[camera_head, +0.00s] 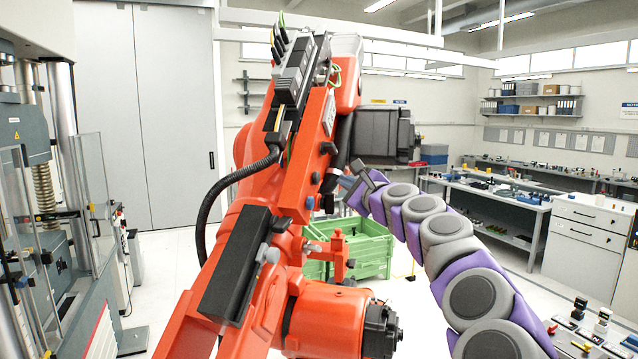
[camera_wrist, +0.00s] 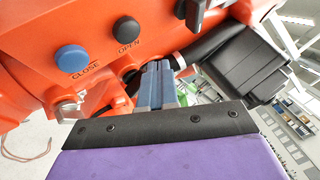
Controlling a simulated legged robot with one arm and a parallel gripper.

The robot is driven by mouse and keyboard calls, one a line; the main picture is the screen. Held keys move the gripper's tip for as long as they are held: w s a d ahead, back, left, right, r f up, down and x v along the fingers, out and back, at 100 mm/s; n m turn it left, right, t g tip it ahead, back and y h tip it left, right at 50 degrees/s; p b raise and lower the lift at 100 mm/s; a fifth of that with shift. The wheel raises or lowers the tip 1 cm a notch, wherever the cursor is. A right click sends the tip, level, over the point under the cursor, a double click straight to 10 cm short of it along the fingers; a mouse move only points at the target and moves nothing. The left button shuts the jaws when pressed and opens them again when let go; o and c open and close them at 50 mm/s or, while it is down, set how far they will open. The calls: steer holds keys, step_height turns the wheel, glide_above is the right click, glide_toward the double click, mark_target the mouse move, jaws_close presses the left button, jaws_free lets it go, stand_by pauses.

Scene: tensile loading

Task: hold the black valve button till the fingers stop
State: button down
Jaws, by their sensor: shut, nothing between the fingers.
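The black valve button (camera_wrist: 127,30) is a round cap on an orange housing (camera_wrist: 95,15), marked OPEN, in the upper middle of the wrist view. A blue button (camera_wrist: 71,59), marked CLOSE, sits to its lower left. My gripper (camera_wrist: 154,66) is shut and empty, its blue-grey fingertips below and right of the black button in the picture. A clear patch of orange shows between tips and button, so they look apart. In the head view my gripper (camera_head: 356,180) is beside the orange arm (camera_head: 312,130).
A black block (camera_wrist: 240,65) is right of my fingers in the wrist view. A black hose (camera_head: 212,200) loops off the orange arm. A green crate (camera_head: 372,252) stands behind it, a testing machine (camera_head: 45,180) at left, benches (camera_head: 500,195) at right. Floor is open between.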

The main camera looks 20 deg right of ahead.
mark_target(316, 178)
steer(key=shift+w+a+r+p, duration=0.1)
steer(key=shift+w+a+p, duration=0.1)
steer(key=shift+w+a, duration=0.35)
steer(key=shift+w+a+p, duration=0.2)
steer(key=shift+w+a, duration=0.1)
steer(key=shift+a, duration=0.3)
steer(key=shift+w+a, duration=0.1)
stand_by(1.2)
steer(key=shift+w+a+r, duration=0.1)
steer(key=shift+a, duration=0.15)
steer(key=shift+w+a+p, duration=0.35)
steer(key=shift+a+p, duration=0.05)
steer(key=shift+a, duration=0.05)
stand_by(2.5)
steer(key=shift+d, duration=0.1)
steer(key=shift+s+d, duration=0.6)
steer(key=shift+d, duration=0.05)
stand_by(0.4)
